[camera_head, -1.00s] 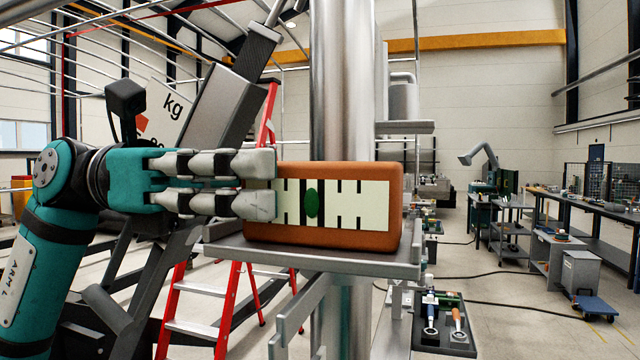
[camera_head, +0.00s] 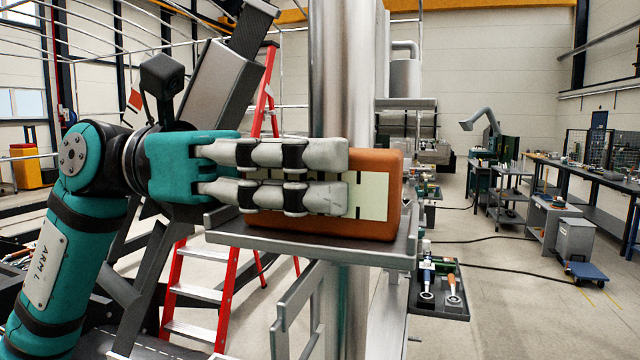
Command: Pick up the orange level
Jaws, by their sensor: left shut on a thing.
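The orange level (camera_head: 383,163) is a thick block with a pale, black-marked scale on its front face. It sits on a small grey metal shelf (camera_head: 312,247) in front of a shiny steel column. My left gripper (camera_head: 347,178) reaches in from the left, its pale fingers lying across the front of the level and shut on it. The fingers hide most of the scale and the level's left part; the finger on the far side cannot be seen. The level appears to rest on the shelf. My right gripper is not in view.
The steel column (camera_head: 343,70) rises right behind the level. A red stepladder (camera_head: 228,290) stands below and left of the shelf. A dark tray with tools (camera_head: 440,290) lies lower right. Workbenches (camera_head: 560,185) stand farther right, with open floor between.

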